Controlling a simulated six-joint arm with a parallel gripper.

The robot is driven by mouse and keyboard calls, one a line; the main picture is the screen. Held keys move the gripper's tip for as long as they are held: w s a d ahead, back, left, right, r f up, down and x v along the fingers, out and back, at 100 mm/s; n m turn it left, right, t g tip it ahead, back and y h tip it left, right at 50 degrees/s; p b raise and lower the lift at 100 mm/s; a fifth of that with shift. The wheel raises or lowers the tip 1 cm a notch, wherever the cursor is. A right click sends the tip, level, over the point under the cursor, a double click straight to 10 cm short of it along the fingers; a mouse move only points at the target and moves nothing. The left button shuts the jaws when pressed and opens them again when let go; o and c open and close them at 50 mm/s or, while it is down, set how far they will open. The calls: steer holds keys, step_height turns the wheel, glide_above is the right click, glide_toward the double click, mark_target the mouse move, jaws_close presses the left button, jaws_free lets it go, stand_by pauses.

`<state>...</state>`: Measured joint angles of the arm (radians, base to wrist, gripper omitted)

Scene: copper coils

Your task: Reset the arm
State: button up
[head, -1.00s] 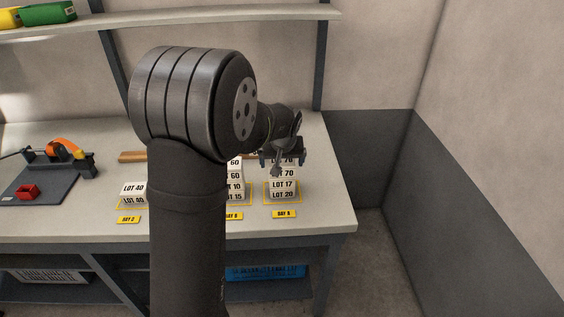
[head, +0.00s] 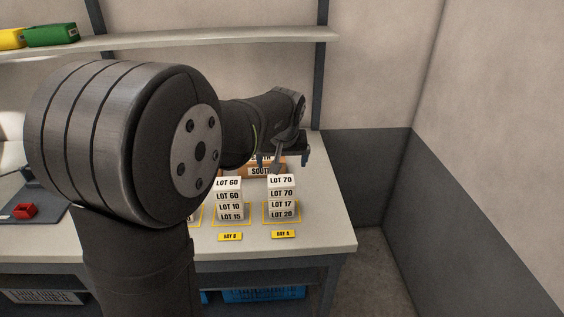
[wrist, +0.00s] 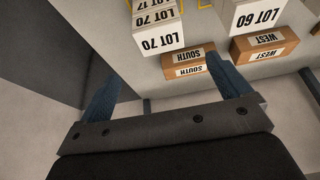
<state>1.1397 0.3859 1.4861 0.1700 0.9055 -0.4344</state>
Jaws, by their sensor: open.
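My gripper (head: 291,158) is open and empty, at the back right of the bench beyond the Bay A stack in the head view. In the wrist view its two blue fingers (wrist: 163,75) stand wide apart with nothing between them. The Bay A stack of white boxes, with a LOT 70 box (head: 281,181) on top, stands upright and apart from the fingers. The top LOT 70 box (wrist: 160,38) also shows in the wrist view. My arm's large dark joint fills the left of the head view and hides part of the bench.
The Bay B stack (head: 228,197) has a LOT 60 box on top. Brown SOUTH boxes (head: 262,171) sit behind the stacks; a brown WEST box (wrist: 264,46) shows in the wrist view. A shelf (head: 200,40) runs above. A red part (head: 24,211) lies at left.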

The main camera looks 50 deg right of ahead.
mark_target(281, 180)
steer(key=x, duration=1.2)
steer(key=shift+r, duration=1.6)
